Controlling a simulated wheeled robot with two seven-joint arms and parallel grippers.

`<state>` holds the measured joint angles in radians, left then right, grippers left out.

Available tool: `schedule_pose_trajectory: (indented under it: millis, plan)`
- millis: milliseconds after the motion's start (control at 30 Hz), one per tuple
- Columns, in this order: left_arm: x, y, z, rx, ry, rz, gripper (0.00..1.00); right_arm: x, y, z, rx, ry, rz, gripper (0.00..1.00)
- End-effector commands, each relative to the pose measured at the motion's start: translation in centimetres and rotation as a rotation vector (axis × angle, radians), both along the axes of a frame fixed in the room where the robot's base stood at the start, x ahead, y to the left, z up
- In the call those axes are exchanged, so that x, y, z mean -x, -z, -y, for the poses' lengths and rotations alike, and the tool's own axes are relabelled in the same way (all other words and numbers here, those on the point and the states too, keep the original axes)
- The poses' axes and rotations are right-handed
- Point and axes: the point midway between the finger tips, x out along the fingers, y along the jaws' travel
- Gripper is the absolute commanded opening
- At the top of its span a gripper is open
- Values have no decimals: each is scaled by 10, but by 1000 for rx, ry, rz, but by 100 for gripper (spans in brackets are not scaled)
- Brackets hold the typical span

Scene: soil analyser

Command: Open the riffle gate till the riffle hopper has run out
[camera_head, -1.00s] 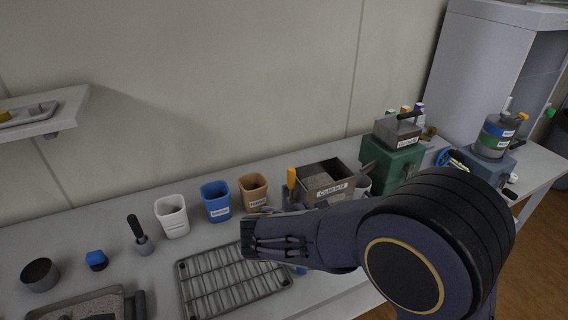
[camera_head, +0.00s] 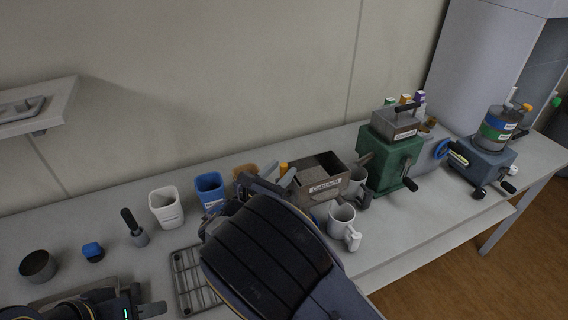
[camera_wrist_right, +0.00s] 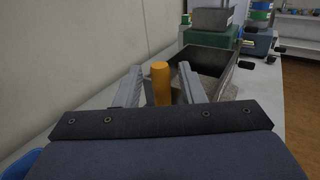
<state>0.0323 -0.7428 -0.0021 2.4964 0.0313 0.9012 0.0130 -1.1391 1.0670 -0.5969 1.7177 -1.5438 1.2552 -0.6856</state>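The riffle hopper appears to be the open grey metal box (camera_head: 320,188) with a label on its front, right of my right gripper; its inside looks brown-grey. It also shows in the right wrist view (camera_wrist_right: 222,64). An orange upright handle (camera_wrist_right: 161,84), likely the riffle gate's, stands at the box's left end; its top shows in the head view (camera_head: 283,169). My right gripper (camera_wrist_right: 160,85) is open, with a finger on each side of the handle and visible gaps. My left gripper (camera_head: 150,308) is at the lower left, partly cut off, its opening unclear.
A white cup (camera_head: 166,207), a blue cup (camera_head: 209,190) and a tan cup (camera_head: 245,172) stand left of the box. Grey mugs (camera_head: 342,218) stand right of it, before a green machine (camera_head: 388,160). A wire rack (camera_head: 187,280) lies in front.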

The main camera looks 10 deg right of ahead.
Motion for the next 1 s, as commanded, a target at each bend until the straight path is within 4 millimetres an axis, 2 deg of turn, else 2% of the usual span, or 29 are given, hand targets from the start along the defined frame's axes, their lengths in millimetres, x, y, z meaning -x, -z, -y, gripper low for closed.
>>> schedule_pose_trajectory:
  millis: [200,467,733,1000]
  plan:
    - [0,-5,0,0,0,0,36,-15,-1,11,-1,0,0,36]
    - [0,-5,0,0,0,0,36,-16,0,12,-2,0,-1,36]
    - [0,-5,0,0,0,0,36,-16,0,12,-2,0,-1,2]
    - [0,-3,0,0,0,0,36,-15,1,12,-3,0,2,0]
